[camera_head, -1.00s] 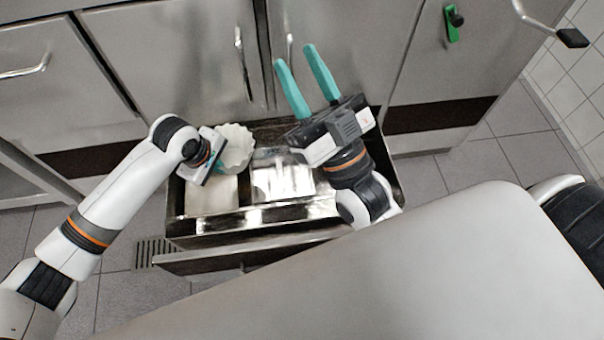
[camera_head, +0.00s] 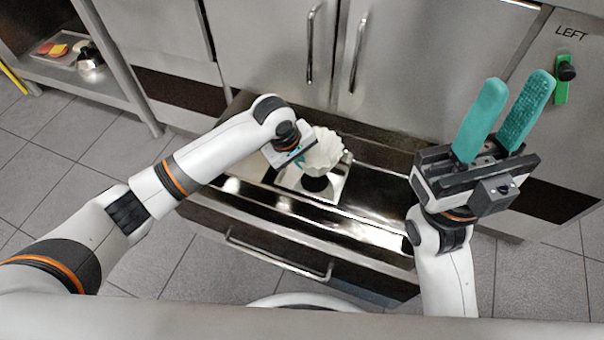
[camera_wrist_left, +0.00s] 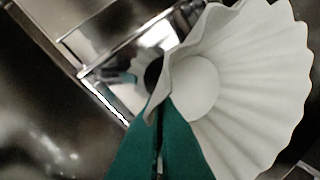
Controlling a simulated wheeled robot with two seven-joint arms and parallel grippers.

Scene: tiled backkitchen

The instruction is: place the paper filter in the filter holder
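The white fluted paper filter (camera_head: 325,152) is held at its edge by my left gripper (camera_head: 299,160), above the open drawer. In the left wrist view the filter (camera_wrist_left: 250,85) spreads right of the teal fingers (camera_wrist_left: 160,150), which are closed together on its rim. Below it is a bright square metal piece (camera_head: 332,188) with a dark round spot; I cannot tell for certain whether this is the filter holder. The filter hides part of it. My right gripper (camera_head: 510,105) is open and empty, its teal fingers pointing up, right of the drawer.
The open metal drawer (camera_head: 385,232) has raised walls around its inside. Steel cabinet doors with upright handles (camera_head: 357,55) stand behind it. A shelf at the upper left carries a tray (camera_head: 62,52) and a shiny pot (camera_head: 90,62). Tiled floor (camera_head: 175,268) lies in front.

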